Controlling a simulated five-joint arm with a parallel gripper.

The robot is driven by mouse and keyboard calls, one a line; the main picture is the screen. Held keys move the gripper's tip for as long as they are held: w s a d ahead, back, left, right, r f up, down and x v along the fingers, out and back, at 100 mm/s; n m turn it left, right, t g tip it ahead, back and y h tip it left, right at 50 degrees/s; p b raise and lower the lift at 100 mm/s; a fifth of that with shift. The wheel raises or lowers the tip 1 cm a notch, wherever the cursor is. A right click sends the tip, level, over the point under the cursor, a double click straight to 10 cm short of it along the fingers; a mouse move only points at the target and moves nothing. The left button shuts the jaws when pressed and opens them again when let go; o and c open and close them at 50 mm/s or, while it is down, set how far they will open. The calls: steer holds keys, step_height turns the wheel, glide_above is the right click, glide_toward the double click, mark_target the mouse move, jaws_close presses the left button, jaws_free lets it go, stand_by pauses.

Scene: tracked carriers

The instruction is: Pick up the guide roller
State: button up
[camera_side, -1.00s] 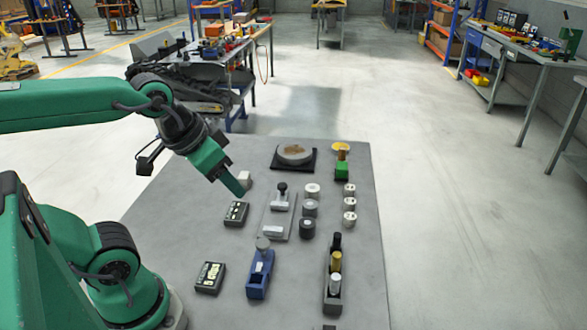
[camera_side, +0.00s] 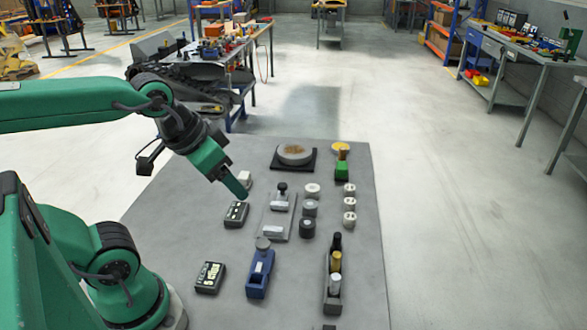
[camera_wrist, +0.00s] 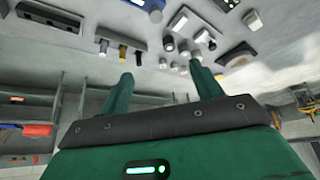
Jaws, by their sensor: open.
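Several short cylinders that look like rollers stand in two columns on the grey table; I cannot tell for sure which is the guide roller. The left column has a pale one (camera_side: 312,190), a grey one (camera_side: 310,208) and a dark one (camera_side: 307,228). The right column has pale ones (camera_side: 349,204). The cylinders also show in the wrist view, beyond the fingertips, with a pale one (camera_wrist: 205,38) at upper right. My gripper (camera_side: 240,191) hangs above the table, left of these columns. Its two fingers (camera_wrist: 160,77) are apart with nothing held between them.
A plate with a black-knobbed part (camera_side: 282,190) lies between my gripper and the cylinders. Black boxes (camera_side: 236,214), a blue fixture (camera_side: 260,274) and a grey holder with upright cylinders (camera_side: 333,300) stand nearer. A round disc on a black base (camera_side: 295,154) is at the back.

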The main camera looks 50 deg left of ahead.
steer(key=m+g, duration=0.2)
steer(key=g, duration=0.4)
glide_above(313, 186)
steer(key=f, duration=1.5)
steer(key=shift+s+d+f, duration=0.2)
steer(key=shift+f, duration=0.05)
steer(key=shift+w+a+f, duration=0.15)
steer(key=shift+f, duration=0.2)
steer(key=shift+f, duration=1.3)
